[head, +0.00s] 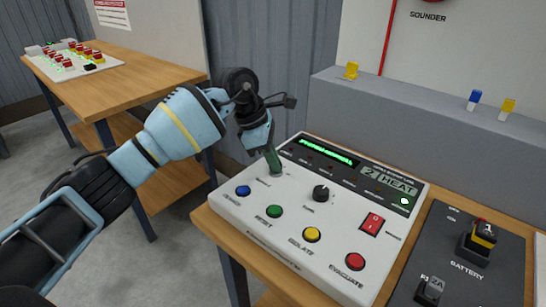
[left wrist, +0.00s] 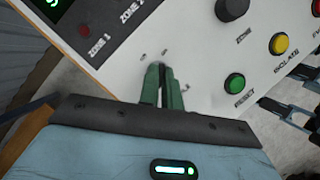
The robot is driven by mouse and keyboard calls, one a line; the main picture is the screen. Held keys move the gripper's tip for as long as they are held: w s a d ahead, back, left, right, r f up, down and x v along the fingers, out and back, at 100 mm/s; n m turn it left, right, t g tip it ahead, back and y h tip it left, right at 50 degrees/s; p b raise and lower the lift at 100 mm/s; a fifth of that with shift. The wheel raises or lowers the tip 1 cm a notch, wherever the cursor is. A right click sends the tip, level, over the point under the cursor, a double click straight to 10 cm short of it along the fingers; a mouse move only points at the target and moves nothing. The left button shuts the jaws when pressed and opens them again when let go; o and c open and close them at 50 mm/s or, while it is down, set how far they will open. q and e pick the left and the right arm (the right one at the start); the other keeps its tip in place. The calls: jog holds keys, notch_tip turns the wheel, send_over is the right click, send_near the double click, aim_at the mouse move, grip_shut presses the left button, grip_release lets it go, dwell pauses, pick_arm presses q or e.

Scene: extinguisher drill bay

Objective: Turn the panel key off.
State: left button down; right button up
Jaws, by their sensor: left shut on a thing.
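The left wrist view also shows the left gripper (left wrist: 162,80) at the panel face, between the zone lamps and the green reset button. The key is mostly hidden by the fingers, so its turn position cannot be read.
Near the key are a blue button (head: 243,190), green button (head: 274,211), yellow button (head: 311,234), red button (head: 355,261), black zone knob (head: 320,193) and red rocker switch (head: 372,223). A battery plate (head: 465,285) lies right. A grey ledge (head: 420,105) rises behind.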

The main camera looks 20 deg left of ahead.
pick_arm(q)
jog(key=shift+s+r+n+t+p, duration=0.1)
jog(key=shift+r+n+t+p, duration=0.1)
jog(key=shift+n+p, duration=0.35)
jog(key=shift+r+n+t+p, duration=0.15)
jog(key=shift+n+t+p, duration=0.05)
jog(key=shift+n+p, duration=0.3)
jog(key=n+p, duration=0.2)
jog(key=n+t+y+p, duration=0.1)
jog(key=n+p, duration=0.1)
jog(key=n, duration=0.1)
jog(key=shift+d+r+t, duration=0.1)
jog(key=shift+r+t, duration=0.05)
jog(key=shift+t, duration=0.15)
jog(key=shift+s+n+y+p, duration=0.1)
jog(key=shift+n+y+p, duration=0.4)
jog(key=shift+n+p, duration=0.3)
jog(key=shift+n+t, duration=0.3)
jog(key=shift+n, duration=0.35)
jog(key=shift+d+f+n+y+p, duration=0.1)
jog(key=shift+f+n+y+p, duration=0.2)
jog(key=shift+n+p, duration=0.25)
pick_arm(e)
jog(key=w+r+t, duration=0.2)
jog(key=w+r, duration=0.4)
jog(key=r, duration=0.5)
jog(key=shift+d, duration=0.45)
pick_arm(q)
jog(key=shift+f, duration=0.15)
